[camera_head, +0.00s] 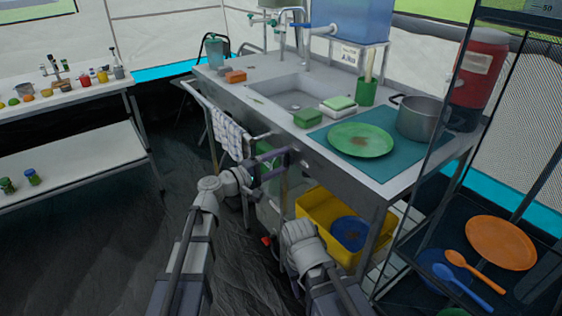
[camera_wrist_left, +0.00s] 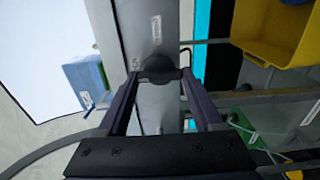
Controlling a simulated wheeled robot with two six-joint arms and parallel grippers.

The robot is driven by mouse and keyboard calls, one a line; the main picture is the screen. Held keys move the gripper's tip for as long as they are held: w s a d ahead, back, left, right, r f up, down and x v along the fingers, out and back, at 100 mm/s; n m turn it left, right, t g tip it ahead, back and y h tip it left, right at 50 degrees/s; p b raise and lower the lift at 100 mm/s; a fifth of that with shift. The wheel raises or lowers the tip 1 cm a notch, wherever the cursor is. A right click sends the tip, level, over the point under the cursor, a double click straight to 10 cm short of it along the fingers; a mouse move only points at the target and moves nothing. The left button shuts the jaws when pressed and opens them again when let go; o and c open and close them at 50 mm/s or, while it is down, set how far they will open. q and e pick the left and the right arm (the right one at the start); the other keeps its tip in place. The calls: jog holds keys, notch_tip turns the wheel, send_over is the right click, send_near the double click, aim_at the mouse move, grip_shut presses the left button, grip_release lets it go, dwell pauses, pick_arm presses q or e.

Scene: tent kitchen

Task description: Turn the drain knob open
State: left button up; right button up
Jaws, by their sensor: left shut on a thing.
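The drain knob (camera_wrist_left: 158,69) is a dark round knob on the grey front panel of the sink unit in the left wrist view. My left gripper (camera_wrist_left: 160,74) has its two fingers on either side of the knob and is shut on it. In the head view my left gripper (camera_head: 285,162) is at the front of the sink counter (camera_head: 300,136), below its edge. The knob cannot be made out there. The sink basin (camera_head: 290,96) is above and behind it. My right arm shows at the lower middle, but its gripper cannot be seen.
A yellow bin (camera_head: 315,211) with a blue plate (camera_head: 350,232) stands under the counter. A towel (camera_head: 228,133) hangs on the rail left of the gripper. A green plate (camera_head: 360,140) and a pot (camera_head: 418,117) are on the counter. A shelf rack stands at the right.

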dwell(0.3)
pick_arm(q)
jog(key=o, duration=1.4)
jog(key=shift+c, duration=0.2)
jog(key=v, duration=0.8)
